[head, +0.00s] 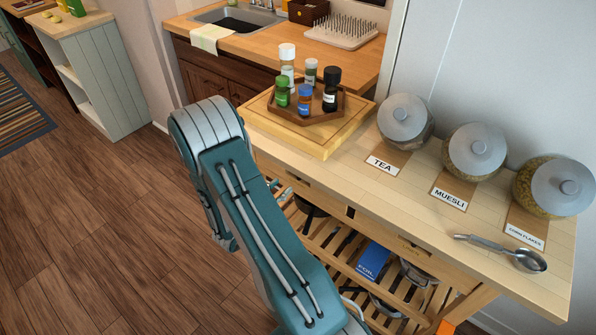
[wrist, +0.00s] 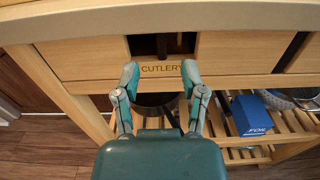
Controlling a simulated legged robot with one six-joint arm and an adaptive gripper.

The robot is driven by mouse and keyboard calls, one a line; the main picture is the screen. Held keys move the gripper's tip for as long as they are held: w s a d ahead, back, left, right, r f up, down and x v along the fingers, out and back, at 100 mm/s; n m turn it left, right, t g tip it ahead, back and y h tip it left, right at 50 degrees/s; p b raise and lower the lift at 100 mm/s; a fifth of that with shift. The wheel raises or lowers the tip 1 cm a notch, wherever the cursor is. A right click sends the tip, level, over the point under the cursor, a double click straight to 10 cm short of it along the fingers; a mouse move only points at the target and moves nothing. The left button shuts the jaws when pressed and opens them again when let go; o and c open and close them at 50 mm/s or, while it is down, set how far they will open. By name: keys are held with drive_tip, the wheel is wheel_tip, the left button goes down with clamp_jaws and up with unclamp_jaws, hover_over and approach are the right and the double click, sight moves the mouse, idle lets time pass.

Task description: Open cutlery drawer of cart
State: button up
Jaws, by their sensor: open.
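The cart's wooden cutlery drawer (wrist: 85,58) is in front of my gripper in the wrist view, with the word CUTLERY on its front. A dark notch is cut in the top edge of this front, above the label. The drawer front looks flush under the cart top (wrist: 230,17), so the drawer appears shut. My gripper (wrist: 160,73) is open and empty, its two fingertips on either side of the label. I cannot tell whether they touch the front. In the head view my arm hides part of the cart's front.
On the cart (head: 370,184) stand a tray (head: 308,104) of bottles on a board and several lidded jars, with a metal scoop (head: 505,252). A blue foil box (wrist: 250,115) and pots sit on the slatted shelf below. The floor (head: 90,200) at left is clear.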

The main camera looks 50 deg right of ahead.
sight(299, 179)
drive_tip(key=d, duration=0.8)
drive_tip(key=shift+w+d, duration=0.25)
drive_tip(key=shift+w, duration=0.05)
clamp_jaws()
